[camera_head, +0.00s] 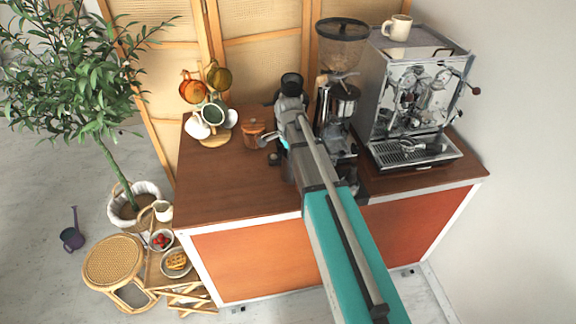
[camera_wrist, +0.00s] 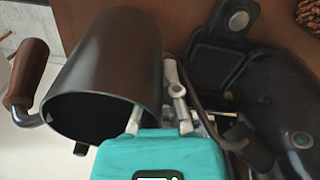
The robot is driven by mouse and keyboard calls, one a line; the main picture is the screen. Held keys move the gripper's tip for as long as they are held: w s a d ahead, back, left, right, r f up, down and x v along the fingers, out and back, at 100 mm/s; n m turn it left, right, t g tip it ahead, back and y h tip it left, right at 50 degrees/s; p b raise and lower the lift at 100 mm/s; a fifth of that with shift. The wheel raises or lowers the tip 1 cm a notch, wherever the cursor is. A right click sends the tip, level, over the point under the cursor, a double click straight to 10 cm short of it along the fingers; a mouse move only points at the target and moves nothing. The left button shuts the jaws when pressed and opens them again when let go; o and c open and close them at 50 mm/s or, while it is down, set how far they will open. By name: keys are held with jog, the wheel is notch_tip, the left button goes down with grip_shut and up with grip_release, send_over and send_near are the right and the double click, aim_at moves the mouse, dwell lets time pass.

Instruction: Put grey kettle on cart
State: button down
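No thing is plainly recognisable as the grey kettle in the head view. In the wrist view, a dark grey-brown cylindrical vessel (camera_wrist: 115,55) with an open mouth and a wooden side handle (camera_wrist: 27,72) fills the left; it may be the kettle. My gripper (camera_wrist: 158,108) is at the vessel's right rim. One pale finger lies over the mouth's edge and the other lies beside the outer wall. I cannot tell whether they grip it. In the head view, my arm covers most of my gripper above the cart's brown top (camera_head: 215,185).
A grinder (camera_head: 341,50) and an espresso machine (camera_head: 425,75) with a cup (camera_head: 397,27) on top stand at the right. A mug stand (camera_head: 214,139) and a brown canister (camera_head: 254,134) stand at the back left. The cart's left front top is clear. A plant and stools stand left.

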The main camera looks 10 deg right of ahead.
jog(key=shift+w+f, duration=0.1)
dwell(0.3)
jog(key=shift+w+d+f+b, duration=0.15)
jog(key=shift+f+b, duration=0.8)
jog(key=shift+b, duration=0.05)
jog(key=shift+w+d+f+b, duration=0.1)
jog(key=shift+f+b, duration=0.85)
jog(key=shift+f, duration=0.1)
jog(key=c, duration=0.8)
grip_release()
notch_tip(320, 180, up, 12)
jog(key=p, duration=1.2)
jog(key=shift+s, duration=0.15)
